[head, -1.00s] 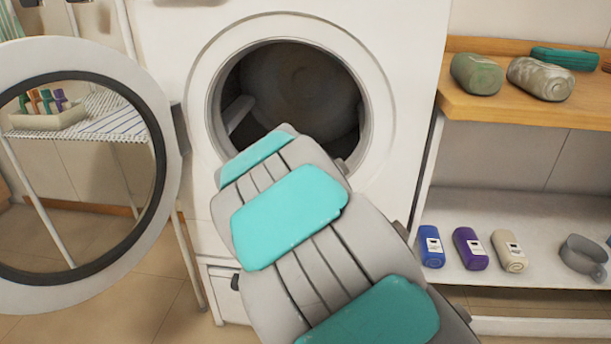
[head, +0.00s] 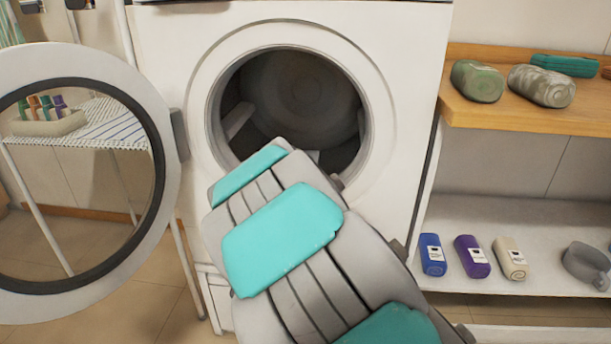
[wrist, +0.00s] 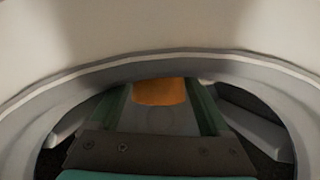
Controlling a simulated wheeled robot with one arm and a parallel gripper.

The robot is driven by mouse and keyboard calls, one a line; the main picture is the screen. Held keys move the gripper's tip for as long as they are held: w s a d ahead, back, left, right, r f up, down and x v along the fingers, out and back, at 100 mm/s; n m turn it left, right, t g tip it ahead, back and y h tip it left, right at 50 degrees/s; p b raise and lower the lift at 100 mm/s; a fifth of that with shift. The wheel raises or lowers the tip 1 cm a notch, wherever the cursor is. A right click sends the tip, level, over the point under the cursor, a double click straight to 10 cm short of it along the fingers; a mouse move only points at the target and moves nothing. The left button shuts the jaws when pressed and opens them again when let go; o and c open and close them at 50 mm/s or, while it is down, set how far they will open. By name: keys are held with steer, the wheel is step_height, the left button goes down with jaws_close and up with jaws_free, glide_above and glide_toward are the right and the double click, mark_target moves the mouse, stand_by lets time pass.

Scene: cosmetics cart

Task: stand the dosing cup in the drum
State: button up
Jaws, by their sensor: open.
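The drum (head: 300,95) of the white washing machine is open and dark inside in the head view. My arm reaches into its round opening from the front and hides my gripper there. In the wrist view my gripper (wrist: 162,104) is open, with its two dark green fingers apart inside the opening. An orange thing (wrist: 160,91), probably the dosing cup, shows between the fingertips. Its lower part and base are not clear, and I cannot tell whether it touches the fingers or the drum.
The round machine door (head: 165,140) stands open at the left. The opening's pale rim (wrist: 70,82) arches close over my gripper.

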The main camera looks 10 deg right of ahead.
steer(key=v, duration=1.1)
steer(key=shift+r, duration=0.25)
